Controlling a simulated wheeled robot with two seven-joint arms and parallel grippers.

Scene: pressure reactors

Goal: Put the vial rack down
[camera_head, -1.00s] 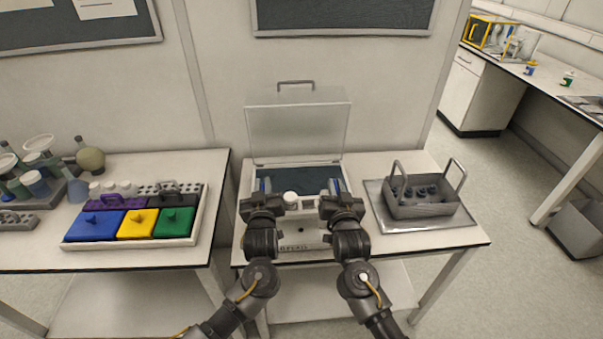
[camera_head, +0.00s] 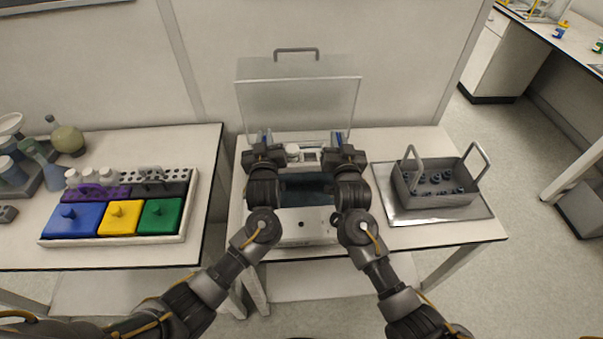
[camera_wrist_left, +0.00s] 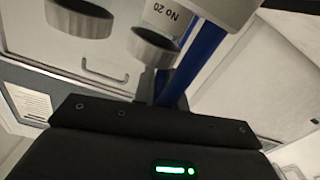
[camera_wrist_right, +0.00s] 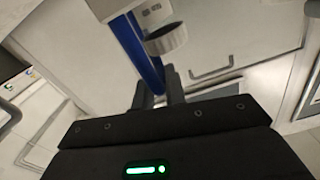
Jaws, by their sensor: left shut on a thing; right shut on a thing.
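The vial rack (camera_head: 304,154) is between my two grippers, and only a pale middle part shows in the head view. My left gripper (camera_head: 264,142) is shut on its blue left end, seen as a blue strip (camera_wrist_left: 205,50) in the left wrist view. My right gripper (camera_head: 340,142) is shut on the other blue end (camera_wrist_right: 138,48). White, grey-capped vials show close up in both wrist views. The rack is over the rear of the open box (camera_head: 302,226) with the raised clear lid (camera_head: 298,95). Whether its underside touches anything is hidden.
A grey two-handled basket (camera_head: 436,200) with several dark items stands on a metal tray (camera_head: 400,216) at the right. On the left table, a white tray (camera_head: 120,240) holds blue, yellow and green lidded boxes. Flasks stand at far left. Bare tabletop shows beside the box.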

